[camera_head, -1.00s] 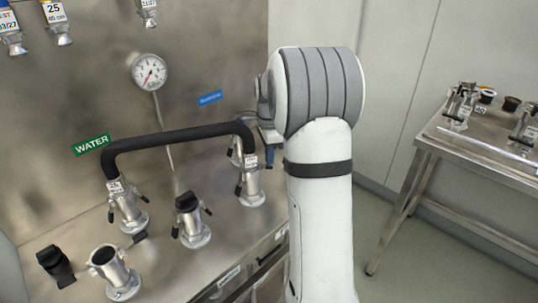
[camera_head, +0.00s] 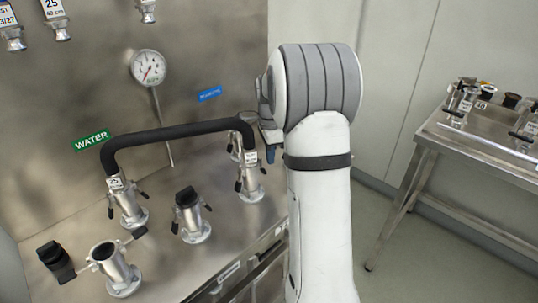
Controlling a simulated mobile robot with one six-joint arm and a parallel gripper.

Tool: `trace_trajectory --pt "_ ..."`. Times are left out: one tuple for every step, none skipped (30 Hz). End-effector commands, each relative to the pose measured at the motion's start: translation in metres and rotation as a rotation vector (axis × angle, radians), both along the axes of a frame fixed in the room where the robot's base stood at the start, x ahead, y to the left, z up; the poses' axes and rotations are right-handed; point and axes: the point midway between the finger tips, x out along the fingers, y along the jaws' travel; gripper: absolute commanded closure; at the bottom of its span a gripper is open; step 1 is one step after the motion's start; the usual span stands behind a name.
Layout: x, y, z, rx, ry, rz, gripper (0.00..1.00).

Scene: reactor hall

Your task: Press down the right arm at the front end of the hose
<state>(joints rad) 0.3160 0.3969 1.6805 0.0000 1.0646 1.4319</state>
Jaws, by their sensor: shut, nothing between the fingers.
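The black hose (camera_head: 180,132) bridges two metal couplings on the steel bench. Its left end sits on a coupling (camera_head: 126,203) below the green WATER label. Its right end sits on a coupling (camera_head: 250,178) close beside my arm. Dark lever arms show on both couplings; one on the right-end coupling (camera_head: 238,184) hangs down on its left side. That coupling's right arm cannot be made out clearly. My gripper (camera_head: 270,150) is just right of the hose's right end, mostly hidden behind my white arm. Only a small grey and dark-blue part shows, and contact cannot be told.
A capped coupling (camera_head: 190,215) and an open coupling (camera_head: 116,270) stand on the bench in front of the hose. A black cap piece (camera_head: 55,262) is at the left. A gauge (camera_head: 148,68) is on the steel wall. A side table (camera_head: 480,150) stands at right.

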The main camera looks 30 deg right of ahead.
Motion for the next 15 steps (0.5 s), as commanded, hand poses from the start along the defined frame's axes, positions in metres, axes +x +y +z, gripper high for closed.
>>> trace_trajectory --pt "0.0 0.0 0.005 0.0 -0.001 0.0 1.0" --pt "0.0 0.0 0.008 0.0 -0.001 0.0 1.0" --pt "0.0 0.0 0.012 0.0 -0.001 0.0 1.0" --pt "0.0 0.0 0.016 0.0 -0.001 0.0 1.0" --pt "0.0 0.0 0.02 0.0 -0.001 0.001 1.0" --pt "0.0 0.0 0.026 0.0 -0.001 0.001 1.0" --pt "0.0 0.001 0.029 0.0 -0.001 0.001 1.0" --pt "0.0 0.001 0.033 0.0 -0.001 0.001 1.0" --pt "0.0 0.001 0.038 0.0 -0.001 0.001 1.0" --pt "0.0 0.001 0.041 0.0 -0.001 0.001 1.0" --pt "0.0 0.001 0.045 0.0 -0.001 0.001 1.0" --pt "0.0 0.001 0.05 0.0 -0.001 0.001 1.0" --pt "0.0 0.001 0.053 0.0 -0.001 0.001 1.0" --pt "0.0 0.001 0.056 0.0 -0.001 0.001 1.0" --pt "0.0 0.001 0.059 0.0 -0.001 0.001 1.0"
